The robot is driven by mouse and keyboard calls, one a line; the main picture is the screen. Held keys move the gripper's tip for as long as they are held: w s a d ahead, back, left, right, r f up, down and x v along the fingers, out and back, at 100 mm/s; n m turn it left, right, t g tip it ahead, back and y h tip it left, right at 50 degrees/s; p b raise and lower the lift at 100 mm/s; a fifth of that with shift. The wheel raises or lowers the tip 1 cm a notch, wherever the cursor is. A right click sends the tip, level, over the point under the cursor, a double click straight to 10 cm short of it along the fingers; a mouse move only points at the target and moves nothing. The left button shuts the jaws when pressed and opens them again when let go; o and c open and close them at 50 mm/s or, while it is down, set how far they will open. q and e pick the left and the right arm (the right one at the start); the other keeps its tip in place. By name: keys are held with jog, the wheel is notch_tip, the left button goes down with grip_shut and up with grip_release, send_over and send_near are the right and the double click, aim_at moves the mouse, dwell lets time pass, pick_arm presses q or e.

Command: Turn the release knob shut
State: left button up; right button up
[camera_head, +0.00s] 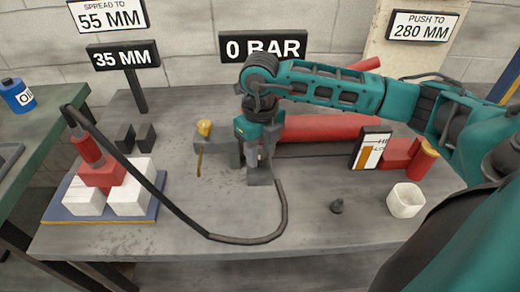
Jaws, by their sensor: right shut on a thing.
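My right arm reaches in from the right, and its gripper (258,172) points down over the grey bench (330,232) near the middle. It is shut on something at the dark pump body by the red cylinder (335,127). That thing, which I take for the release knob, is hidden by the fingers. A black hose (282,215) runs from beside the gripper along the bench front to the red ram (88,150) at the left. The sign above reads 0 BAR (262,47). My left gripper is out of view.
White and red blocks (130,190) stand on a blue-edged board at the left. A yellow-topped piece (204,129) is left of the gripper.

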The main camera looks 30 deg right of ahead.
aim_at(260, 156)
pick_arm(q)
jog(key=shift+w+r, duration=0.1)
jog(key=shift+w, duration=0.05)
pick_arm(e)
jog(key=o, duration=1.1)
jog(key=shift+c, duration=0.2)
jog(key=shift+r, duration=0.15)
pick_arm(q)
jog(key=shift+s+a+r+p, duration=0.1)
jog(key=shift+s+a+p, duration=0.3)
jog(key=shift+p, duration=0.45)
pick_arm(e)
notch_tip(260, 156, up, 13)
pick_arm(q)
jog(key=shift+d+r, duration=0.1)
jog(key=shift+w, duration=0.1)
pick_arm(e)
jog(key=shift+f, duration=0.2)
